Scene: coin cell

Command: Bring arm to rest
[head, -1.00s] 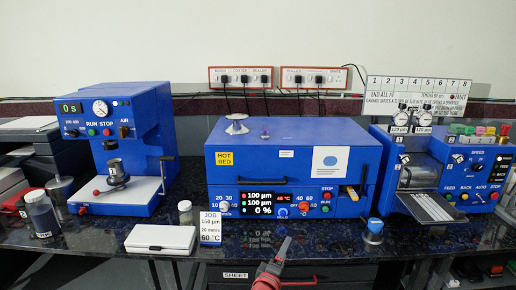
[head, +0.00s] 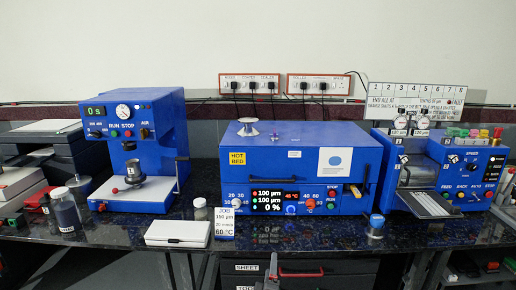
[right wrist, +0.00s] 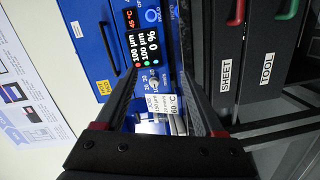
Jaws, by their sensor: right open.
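My right gripper (right wrist: 161,76) shows in the right wrist view, with its two dark fingers apart and nothing between their tips. Beyond the fingers are the blue hot bed's front panel and the white job card (right wrist: 163,104). My left gripper is in neither view.
A blue press (head: 165,140) stands at the left and a blue roller machine (head: 460,148) at the right. Drawers (head: 262,268) are below the bench.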

